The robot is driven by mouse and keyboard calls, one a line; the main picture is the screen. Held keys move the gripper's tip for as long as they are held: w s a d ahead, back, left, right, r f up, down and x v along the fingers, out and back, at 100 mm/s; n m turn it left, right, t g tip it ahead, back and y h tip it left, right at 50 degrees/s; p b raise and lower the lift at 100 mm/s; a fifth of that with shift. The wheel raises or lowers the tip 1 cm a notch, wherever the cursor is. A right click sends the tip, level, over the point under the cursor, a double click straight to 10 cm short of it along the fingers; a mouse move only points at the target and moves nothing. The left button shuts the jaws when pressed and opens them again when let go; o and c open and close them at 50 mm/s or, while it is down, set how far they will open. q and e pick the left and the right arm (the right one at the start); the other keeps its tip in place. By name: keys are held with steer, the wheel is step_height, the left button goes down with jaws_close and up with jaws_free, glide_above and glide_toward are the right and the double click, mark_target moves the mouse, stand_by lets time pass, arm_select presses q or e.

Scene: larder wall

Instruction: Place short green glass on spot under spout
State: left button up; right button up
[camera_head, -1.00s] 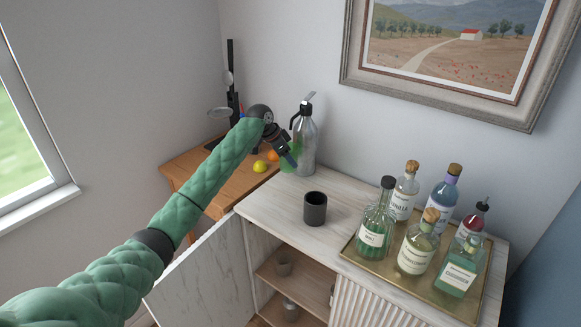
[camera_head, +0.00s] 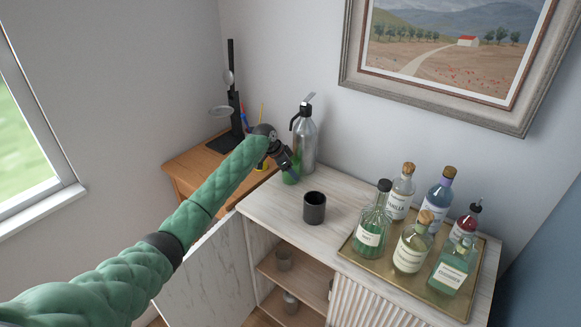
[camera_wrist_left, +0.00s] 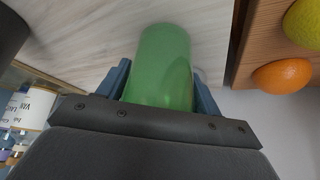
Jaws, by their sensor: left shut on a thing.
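The short green glass (camera_wrist_left: 162,65) is between the fingers of my left gripper (camera_wrist_left: 163,95) in the left wrist view, and the gripper is shut on it. In the head view my left gripper (camera_head: 291,168) holds the glass (camera_head: 290,178) by the cabinet top's back left corner, just in front of the metal siphon bottle (camera_head: 306,142). The siphon's dark spout (camera_head: 294,122) points left, above the gripper. I cannot tell whether the glass touches the top. The spot under the spout is not visible; the gripper and glass cover that area. My right gripper is not in view.
A black cup (camera_head: 314,207) stands to the right of the glass. A gold tray (camera_head: 357,254) of several bottles is farther right. The cabinet door (camera_head: 205,277) hangs open. A wooden side table (camera_head: 187,162) at left holds an orange (camera_wrist_left: 283,76) and a lemon (camera_wrist_left: 303,24).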

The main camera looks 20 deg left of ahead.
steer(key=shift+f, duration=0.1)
arm_select(q)
steer(key=o, duration=1.2)
steer(key=shift+f, duration=0.1)
steer(key=shift+c, duration=0.2)
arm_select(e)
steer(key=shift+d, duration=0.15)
arm_select(q)
steer(key=shift+a+r, duration=0.15)
steer(key=shift+r, duration=0.15)
steer(key=b+v, duration=0.4)
steer(key=v, duration=0.7)
steer(key=shift+r, duration=0.25)
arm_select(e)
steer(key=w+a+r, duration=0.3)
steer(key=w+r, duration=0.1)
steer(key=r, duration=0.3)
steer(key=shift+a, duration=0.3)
arm_select(q)
steer(key=shift+s, duration=0.1)
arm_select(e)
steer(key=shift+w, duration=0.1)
